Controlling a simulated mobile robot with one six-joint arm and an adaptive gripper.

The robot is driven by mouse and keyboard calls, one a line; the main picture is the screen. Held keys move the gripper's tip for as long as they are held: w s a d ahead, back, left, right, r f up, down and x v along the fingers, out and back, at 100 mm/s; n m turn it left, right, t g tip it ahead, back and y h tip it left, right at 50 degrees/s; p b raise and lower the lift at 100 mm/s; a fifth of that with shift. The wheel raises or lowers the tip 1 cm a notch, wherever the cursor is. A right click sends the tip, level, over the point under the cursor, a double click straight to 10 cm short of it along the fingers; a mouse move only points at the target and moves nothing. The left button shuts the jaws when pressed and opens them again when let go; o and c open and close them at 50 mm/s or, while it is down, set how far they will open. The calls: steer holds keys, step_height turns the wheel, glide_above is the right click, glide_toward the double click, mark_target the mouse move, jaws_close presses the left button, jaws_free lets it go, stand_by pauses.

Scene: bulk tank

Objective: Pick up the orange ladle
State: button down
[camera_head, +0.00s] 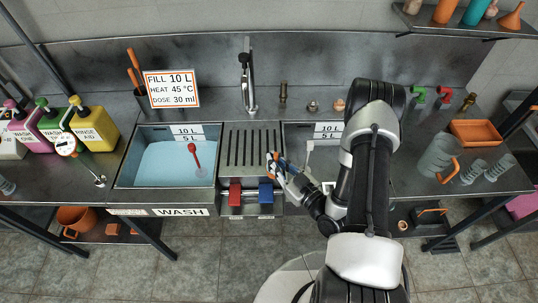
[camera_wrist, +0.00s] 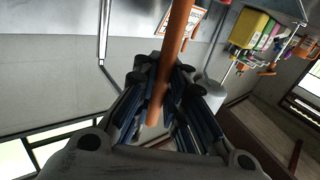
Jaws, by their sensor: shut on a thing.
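The orange ladle's handle (camera_wrist: 178,35) runs as a long orange rod between the fingers of my gripper (camera_wrist: 166,90) in the wrist view. My gripper is shut on it. In the camera_head view my gripper (camera_head: 276,168) is above the right edge of the ribbed drainboard, beside the right basin. Only small orange bits show at its fingers there. The ladle's bowl cannot be made out in either view.
The left basin (camera_head: 122,175) holds pale blue liquid and a red-handled tool (camera_head: 193,150). A tap (camera_head: 247,80) stands behind the drainboard. Red (camera_head: 235,193) and blue (camera_head: 266,193) blocks sit at the front. A dosing sign (camera_head: 171,88) and bottles stand left.

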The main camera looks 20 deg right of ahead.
steer(key=shift+v, duration=1.75)
steer(key=shift+s, duration=0.1)
